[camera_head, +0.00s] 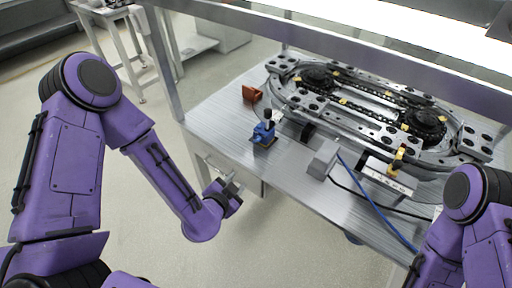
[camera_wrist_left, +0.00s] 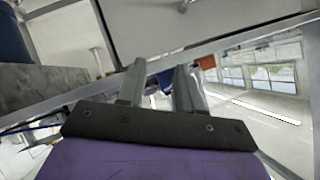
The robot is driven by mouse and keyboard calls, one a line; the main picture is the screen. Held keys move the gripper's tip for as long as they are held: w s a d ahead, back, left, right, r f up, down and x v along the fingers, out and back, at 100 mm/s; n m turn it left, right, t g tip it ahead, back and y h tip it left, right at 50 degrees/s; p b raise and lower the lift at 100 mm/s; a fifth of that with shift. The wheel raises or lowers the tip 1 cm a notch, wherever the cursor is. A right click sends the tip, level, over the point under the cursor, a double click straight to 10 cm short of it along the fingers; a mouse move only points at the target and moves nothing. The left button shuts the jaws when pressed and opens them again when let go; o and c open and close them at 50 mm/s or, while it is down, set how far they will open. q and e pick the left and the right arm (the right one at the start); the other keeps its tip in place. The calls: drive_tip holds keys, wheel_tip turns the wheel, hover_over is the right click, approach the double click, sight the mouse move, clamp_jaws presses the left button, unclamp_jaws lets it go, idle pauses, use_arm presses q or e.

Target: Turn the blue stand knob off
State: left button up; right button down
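The blue stand (camera_head: 264,133) stands upright near the left front of the metal table, with a small dark knob (camera_head: 268,113) on its top. My left gripper (camera_head: 229,180) is in front of and below the table's front edge, left of and lower than the stand, and apart from it. In the left wrist view its two grey fingers (camera_wrist_left: 158,88) are spread with nothing between them. A bit of blue, partly hidden behind the fingers, shows there. My right arm (camera_head: 468,215) comes in at the lower right; its gripper is out of view.
The ring track (camera_head: 365,105) fills the back of the table (camera_head: 225,112). An orange-brown block (camera_head: 250,93) lies behind the stand. A grey box (camera_head: 323,159) and a blue cable (camera_head: 372,200) are to its right. A table post (camera_head: 163,60) rises at the left corner.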

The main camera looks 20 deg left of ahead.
sight(256, 141)
use_arm(q)
drive_tip(key=w+d+r+m+t, duration=0.1)
drive_tip(key=w+r+m+t, duration=0.2)
drive_tip(key=w+r, duration=0.25)
drive_tip(key=shift+g, duration=0.3)
drive_tip(key=x, duration=0.4)
drive_tip(key=p+x, duration=0.1)
drive_tip(key=x, duration=0.4)
drive_tip(key=shift+d+r, duration=0.15)
drive_tip(key=shift+d, duration=0.05)
clamp_jaws()
